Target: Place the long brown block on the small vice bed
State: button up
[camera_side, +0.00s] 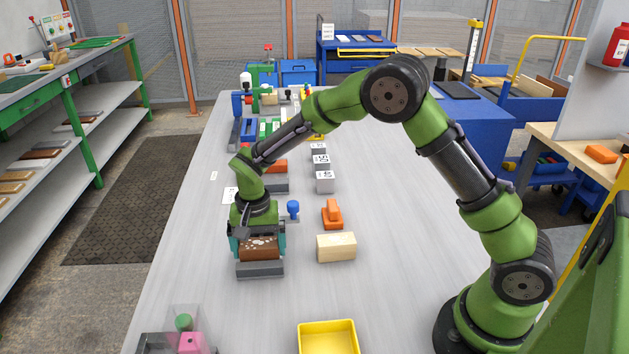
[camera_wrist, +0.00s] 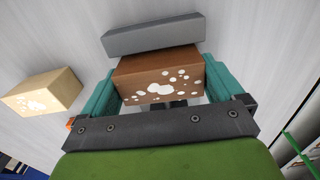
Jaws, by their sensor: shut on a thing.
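The brown block (camera_side: 260,252), with white spots on one face, is between the teal fingers of my gripper (camera_side: 259,246). In the wrist view the brown block (camera_wrist: 158,68) is gripped at its two ends by my gripper (camera_wrist: 165,85), which is shut on it. A plain grey block (camera_side: 260,270) lies just in front of it in the side view, and this grey block (camera_wrist: 153,35) also shows in the wrist view. Whether the brown block touches the grey block or the table is not clear. I cannot tell for sure which thing is the small vice bed.
A pale wood block (camera_side: 336,247), an orange piece (camera_side: 332,214) and a blue knobbed piece (camera_side: 293,209) stand right of my gripper. Grey numbered cubes (camera_side: 325,182) stand behind. A yellow tray (camera_side: 328,340) is at the front. Blue and green fixtures (camera_side: 262,105) crowd the far end.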

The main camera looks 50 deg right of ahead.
aim_at(259, 243)
jog(key=shift+f, duration=0.15)
jog(key=o, duration=0.7)
jog(key=s+d+r+n+t, duration=0.1)
jog(key=s+r, duration=0.1)
jog(key=r, duration=0.7)
jog(key=s+d+r, duration=0.1)
jog(key=s+r, duration=0.1)
jog(key=r, duration=0.7)
jog(key=s+d+r+n+t, duration=0.1)
jog(key=s+t, duration=0.1)
jog(key=s, duration=0.4)
jog(key=s+d+r+n+t+y, duration=0.1)
jog(key=s+d+r+t, duration=0.1)
jog(key=s, duration=0.4)
jog(key=s+d+r+n+t+y, duration=0.1)
jog(key=s+n+t, duration=0.1)
jog(key=s, duration=0.4)
jog(key=shift+s+d+r, duration=0.15)
jog(key=shift+s+d, duration=0.05)
jog(key=shift+d, duration=0.15)
